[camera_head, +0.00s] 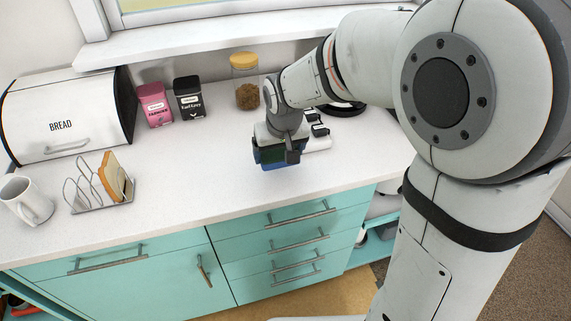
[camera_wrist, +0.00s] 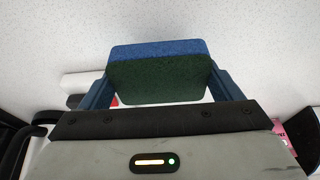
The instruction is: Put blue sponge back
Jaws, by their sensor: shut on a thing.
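My gripper (camera_head: 279,153) is shut on the blue sponge (camera_head: 283,165) over the white worktop, near its front edge. In the wrist view the sponge (camera_wrist: 158,50) shows a blue layer and a dark green scouring layer, with the fingers of my gripper (camera_wrist: 159,85) at its left and right sides. In the head view my gripper hides most of the sponge. I cannot tell whether the sponge touches the worktop.
A white bread bin (camera_head: 68,115), pink tin (camera_head: 155,104), black tin (camera_head: 189,97) and yellow-lidded jar (camera_head: 246,88) stand at the back. A toast rack (camera_head: 100,190) and white mug (camera_head: 27,201) are left. A white object (camera_head: 318,142) lies right behind my gripper. The middle worktop is clear.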

